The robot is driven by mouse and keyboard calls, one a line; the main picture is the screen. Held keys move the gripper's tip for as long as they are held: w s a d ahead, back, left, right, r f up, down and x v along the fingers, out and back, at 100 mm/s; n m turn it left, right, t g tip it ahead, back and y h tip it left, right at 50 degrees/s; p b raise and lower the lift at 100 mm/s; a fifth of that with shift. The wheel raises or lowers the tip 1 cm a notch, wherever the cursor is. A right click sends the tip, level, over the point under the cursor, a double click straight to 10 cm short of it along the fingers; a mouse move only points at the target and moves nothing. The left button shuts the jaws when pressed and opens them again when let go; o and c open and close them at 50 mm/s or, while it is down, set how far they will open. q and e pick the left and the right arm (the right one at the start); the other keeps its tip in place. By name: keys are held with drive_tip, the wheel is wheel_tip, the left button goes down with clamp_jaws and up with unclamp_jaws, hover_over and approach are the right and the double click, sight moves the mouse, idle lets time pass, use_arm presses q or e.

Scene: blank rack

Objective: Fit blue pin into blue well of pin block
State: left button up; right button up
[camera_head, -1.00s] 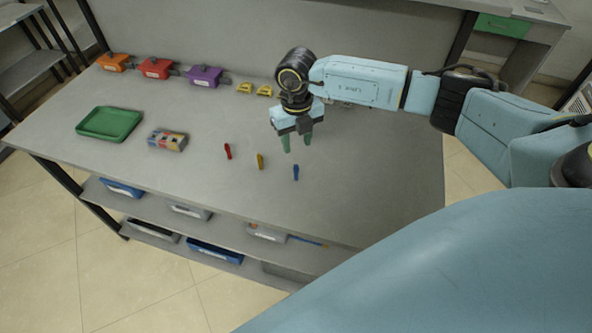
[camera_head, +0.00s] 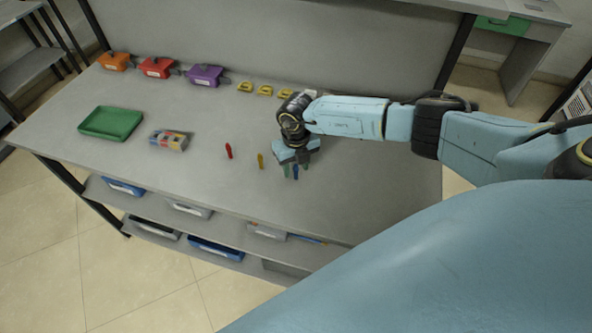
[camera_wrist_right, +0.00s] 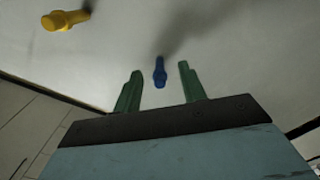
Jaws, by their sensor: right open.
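The blue pin (camera_head: 295,172) is on the grey table near its front edge. In the right wrist view the blue pin (camera_wrist_right: 160,71) shows between the two green fingers of my right gripper (camera_wrist_right: 157,80), with a gap on each side. In the head view my right gripper (camera_head: 291,170) is low over the pin, open and empty. The pin block (camera_head: 168,140), with coloured wells, sits to the left on the table. Which well is blue is too small to tell surely. My left gripper is not in view.
A yellow pin (camera_head: 260,160) and a red pin (camera_head: 228,151) are left of the blue pin. A green tray (camera_head: 111,123) lies at far left. Orange, red and purple bins (camera_head: 206,76) and small yellow parts (camera_head: 264,90) line the back. The table between the red pin and block is clear.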

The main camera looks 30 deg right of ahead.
clamp_jaws()
